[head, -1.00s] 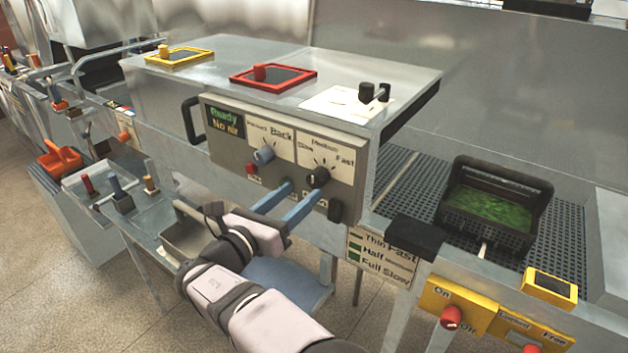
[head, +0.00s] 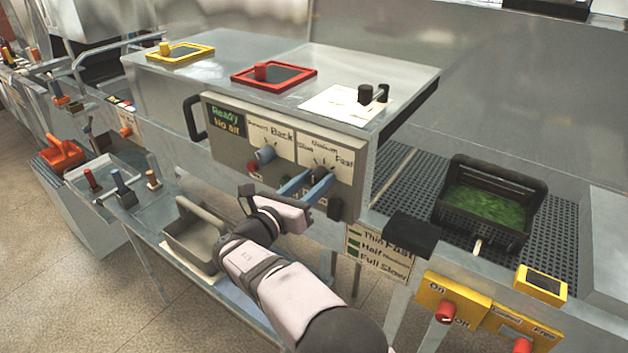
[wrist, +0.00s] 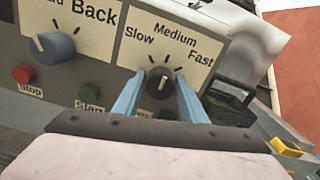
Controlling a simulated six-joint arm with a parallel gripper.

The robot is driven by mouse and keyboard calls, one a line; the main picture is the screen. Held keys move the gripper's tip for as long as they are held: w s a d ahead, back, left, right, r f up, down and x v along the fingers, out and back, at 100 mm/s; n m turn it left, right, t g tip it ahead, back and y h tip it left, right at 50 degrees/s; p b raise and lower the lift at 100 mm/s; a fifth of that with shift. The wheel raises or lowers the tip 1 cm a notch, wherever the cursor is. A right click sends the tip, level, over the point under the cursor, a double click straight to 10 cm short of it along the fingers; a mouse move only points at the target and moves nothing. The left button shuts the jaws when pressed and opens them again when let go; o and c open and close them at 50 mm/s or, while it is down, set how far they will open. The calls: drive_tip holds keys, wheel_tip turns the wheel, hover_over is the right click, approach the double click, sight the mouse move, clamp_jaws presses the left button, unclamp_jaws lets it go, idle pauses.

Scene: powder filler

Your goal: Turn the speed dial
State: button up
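The speed dial is a dark round knob (wrist: 160,82) on a white label reading Slow, Medium and Fast. In the wrist view its pale mark points roughly up, toward Medium. In the head view the dial (head: 320,173) is partly hidden by my fingers. My gripper (wrist: 160,92) has its two blue fingers apart, one on each side of the dial, with the tips at its sides. It also shows in the head view (head: 317,180), reaching the panel from the front. I cannot tell whether the fingers touch the dial.
A grey-blue knob (wrist: 54,46) under the Back label sits left of the dial. A red stop button (wrist: 23,74) and a green start button (wrist: 92,105) lie below. A dark basket with green contents (head: 490,200) stands at the right.

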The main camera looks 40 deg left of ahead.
drive_tip(key=c, duration=0.6)
drive_tip(key=shift+o, duration=0.2)
drive_tip(key=shift+b, duration=0.35)
drive_tip(key=m+b, duration=0.1)
drive_tip(key=b, duration=0.1)
drive_tip(key=m+b, duration=0.1)
drive_tip(key=b, duration=0.1)
drive_tip(key=shift+f, duration=0.3)
drive_tip(key=m+b, duration=0.3)
drive_tip(key=b, duration=0.2)
drive_tip(key=shift+m, duration=0.3)
drive_tip(key=m+b, duration=0.1)
drive_tip(key=b, duration=0.1)
drive_tip(key=m+b, duration=0.1)
drive_tip(key=m, duration=0.1)
drive_tip(key=shift+r+b, duration=0.25)
drive_tip(key=shift+b, duration=0.15)
drive_tip(key=shift+m, duration=0.3)
drive_tip(key=shift+r, duration=0.1)
